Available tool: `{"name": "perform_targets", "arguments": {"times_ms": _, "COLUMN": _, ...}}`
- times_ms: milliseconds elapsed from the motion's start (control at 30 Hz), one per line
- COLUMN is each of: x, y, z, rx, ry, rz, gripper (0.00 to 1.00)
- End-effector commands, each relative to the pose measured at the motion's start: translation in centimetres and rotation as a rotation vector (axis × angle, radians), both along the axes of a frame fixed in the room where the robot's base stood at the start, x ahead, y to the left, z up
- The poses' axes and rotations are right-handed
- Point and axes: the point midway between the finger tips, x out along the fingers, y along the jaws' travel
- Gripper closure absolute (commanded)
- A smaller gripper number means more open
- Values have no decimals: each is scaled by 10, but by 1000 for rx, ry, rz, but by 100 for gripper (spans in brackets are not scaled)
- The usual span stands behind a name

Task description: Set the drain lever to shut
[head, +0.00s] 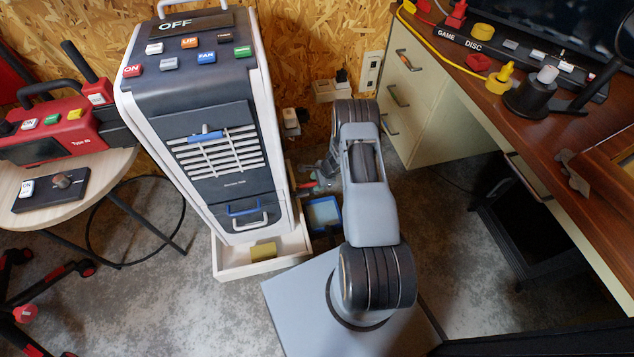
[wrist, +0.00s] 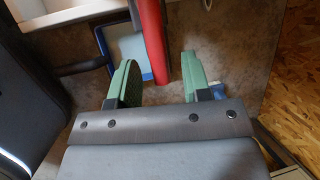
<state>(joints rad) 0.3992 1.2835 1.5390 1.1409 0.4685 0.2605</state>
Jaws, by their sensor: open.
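A red lever (wrist: 152,38), which I take to be the drain lever, extends down from the top of the wrist view, its near end between my fingers. It is a small red bit (head: 305,184) low beside the cooler (head: 220,185) in the head view, mostly hidden by my arm. My gripper (wrist: 158,65) has green fingers spread apart, one on each side of the lever, with visible gaps. I cannot tell whether the lever is at their depth. No shut marking is readable.
A blue-rimmed tray (head: 323,214) lies on the floor below the lever; it also shows in the wrist view (wrist: 103,42). Drawers (head: 425,110) stand right; a round table (head: 100,170) stands left.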

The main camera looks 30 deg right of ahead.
Motion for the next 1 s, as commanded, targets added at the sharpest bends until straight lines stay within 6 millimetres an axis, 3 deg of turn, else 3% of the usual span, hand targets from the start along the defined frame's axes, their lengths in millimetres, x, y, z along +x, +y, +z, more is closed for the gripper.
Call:
{"name": "perform_targets", "arguments": {"times_ms": 133, "x": 0, "y": 0, "z": 0, "rx": 0, "ry": 0, "rz": 0, "gripper": 58}}
{"name": "perform_targets", "arguments": {"times_ms": 567, "x": 0, "y": 0, "z": 0, "rx": 0, "ry": 0, "rz": 0, "gripper": 99}}
{"name": "perform_targets", "arguments": {"times_ms": 1000, "x": 5, "y": 4, "z": 0, "rx": -1, "ry": -1, "rz": -1, "gripper": 100}}
